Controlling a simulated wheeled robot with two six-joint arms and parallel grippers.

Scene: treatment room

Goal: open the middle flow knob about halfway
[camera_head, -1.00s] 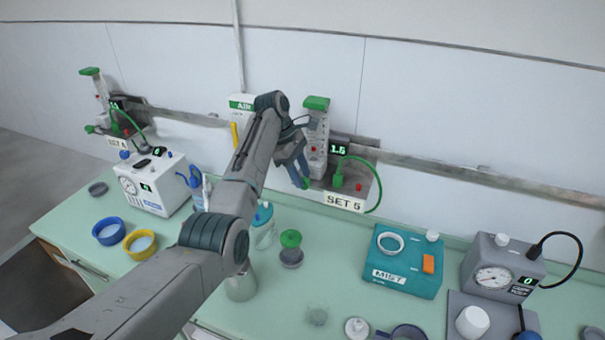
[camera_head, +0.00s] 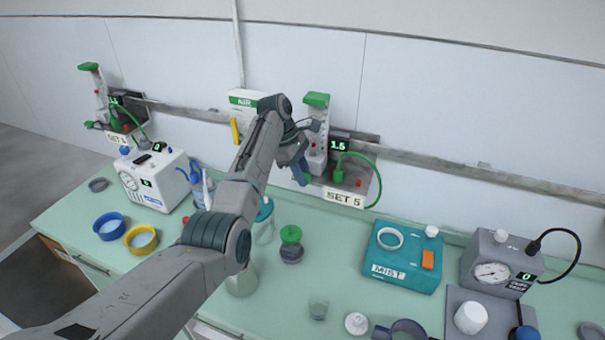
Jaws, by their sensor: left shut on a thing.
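The flowmeter at SET 5 (camera_head: 315,120) is on the wall rail. It has a green top, a clear upright tube and a small display (camera_head: 338,145) that seems to read 1.5. My left gripper (camera_head: 303,178) is at the lower left of this flowmeter, with its fingers shut on the flow knob there. The knob itself is almost wholly hidden by the fingers. The SET 5 label (camera_head: 344,197) hangs below. My right gripper is not in view.
A green hose (camera_head: 375,170) loops at the flowmeter's right. Another flowmeter (camera_head: 100,90) is on the rail at far left. A teal MIST box (camera_head: 400,268), a grey gauge box (camera_head: 478,265) and a white gauge box (camera_head: 155,185) stand on the green counter, with several cups and rings.

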